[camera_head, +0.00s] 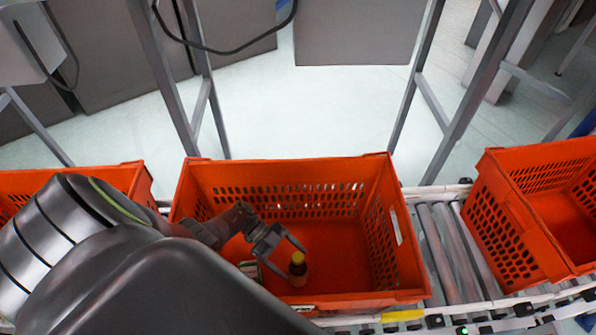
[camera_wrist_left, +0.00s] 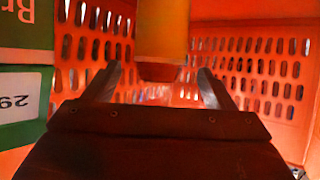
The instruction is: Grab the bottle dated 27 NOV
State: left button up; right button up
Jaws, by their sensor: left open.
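A small bottle (camera_head: 298,270) with a yellow cap and reddish-brown body stands in the middle orange tote (camera_head: 385,299). In the left wrist view the bottle (camera_wrist_left: 162,32) is a blurred yellow-orange shape with a dark red end, cut off by the top edge. No date on it is readable. My left gripper (camera_head: 295,264) is open, with its fingers reaching toward the bottle from the left. In the left wrist view the bottle lies in line with the gap between the fingertips (camera_wrist_left: 158,69), with space on both sides. My right gripper is not in view.
Boxes stand left of the bottle: a green one (camera_wrist_left: 24,55) with a brown lettered panel, and one with a white label (camera_wrist_left: 20,94). Perforated tote walls surround them. The tote's right floor is clear. Other orange totes stand left (camera_head: 125,178) and right (camera_head: 508,232) along the rollers.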

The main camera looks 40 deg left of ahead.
aim_at(306, 274)
pick_arm(q)
jog(key=shift+b+x, duration=0.55)
jog(key=shift+x, duration=2.15)
jog(key=shift+a+f, duration=0.1)
jog(key=shift+a, duration=0.05)
jog(key=c, duration=1.3)
jog(key=shift+c, duration=0.6)
